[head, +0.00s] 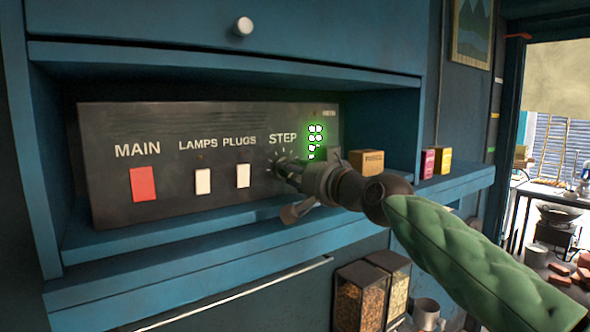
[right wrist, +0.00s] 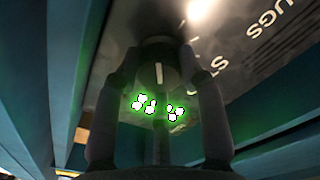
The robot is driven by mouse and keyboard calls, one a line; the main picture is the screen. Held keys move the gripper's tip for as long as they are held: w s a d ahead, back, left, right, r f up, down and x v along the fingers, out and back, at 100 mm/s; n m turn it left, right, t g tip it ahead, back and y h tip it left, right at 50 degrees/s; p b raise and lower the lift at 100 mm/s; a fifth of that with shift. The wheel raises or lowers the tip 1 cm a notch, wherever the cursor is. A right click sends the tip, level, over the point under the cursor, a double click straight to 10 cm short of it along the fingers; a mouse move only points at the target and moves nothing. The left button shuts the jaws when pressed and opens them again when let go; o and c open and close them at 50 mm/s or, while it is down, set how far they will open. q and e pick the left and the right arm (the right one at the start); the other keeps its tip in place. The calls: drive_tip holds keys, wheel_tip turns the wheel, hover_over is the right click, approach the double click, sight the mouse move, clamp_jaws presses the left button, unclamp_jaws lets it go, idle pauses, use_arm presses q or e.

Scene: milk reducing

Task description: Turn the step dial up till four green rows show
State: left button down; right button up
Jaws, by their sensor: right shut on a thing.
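The dark control panel (head: 110,190) stands in the blue shelf, with the STEP dial (head: 278,164) at its right. In the right wrist view the dial (right wrist: 158,75) shows a pale pointer line between the fingers. My right gripper (head: 285,170) is shut on the dial. In the wrist view its fingers (right wrist: 160,65) stand on both sides of the dial. The green lights (head: 315,132) are lit in two columns beside STEP. My gripper covers the lower part in the head view. A finger part splits the lights (right wrist: 150,104) in the wrist view, so the row count is unclear.
The red MAIN switch (head: 143,184) and white LAMPS (head: 203,181) and PLUGS (head: 243,176) switches sit left of the dial. Small boxes (head: 367,162) stand on the shelf ledge to the right. Food jars (head: 360,295) and a mug (head: 426,313) are below.

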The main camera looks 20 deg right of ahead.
drive_tip(key=shift+w+a+f+m, duration=0.2)
drive_tip(key=shift+a+f+m, duration=0.1)
drive_tip(key=shift+f, duration=0.25)
drive_tip(key=o, duration=0.9)
drive_tip(key=shift+d, duration=0.1)
drive_tip(key=shift+o, duration=1.2)
drive_tip(key=shift+r, duration=0.25)
drive_tip(key=shift+s, duration=0.1)
drive_tip(key=v, duration=1.2)
